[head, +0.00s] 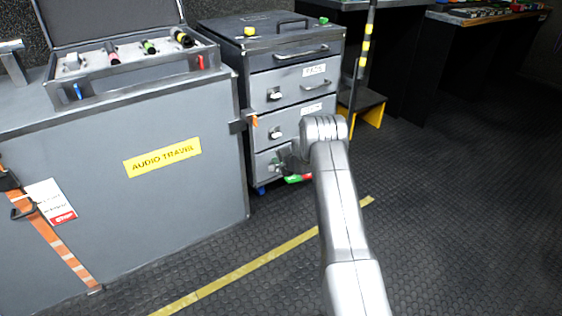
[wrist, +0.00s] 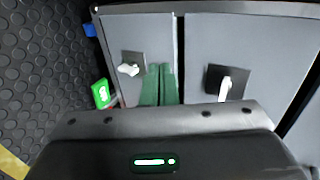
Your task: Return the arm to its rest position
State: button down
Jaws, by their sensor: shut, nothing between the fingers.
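My arm (head: 340,205) reaches forward from the bottom of the head view, bent at a joint in front of the grey drawer cabinet (head: 262,62). My gripper shows in the wrist view (wrist: 160,70) as two green fingers side by side, shut and empty. The fingers point at the cabinet's drawer fronts, between two latches (wrist: 130,69). I cannot tell whether the fingertips touch the cabinet.
A grey case marked "AUDIO TRAVEL" (head: 165,158) stands left, with an open tray of connectors (head: 130,85) on top. A yellow-edged step (head: 368,108) and dark desks stand behind. The right floor (head: 450,220) is clear.

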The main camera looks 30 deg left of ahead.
jog(key=shift+v, duration=2)
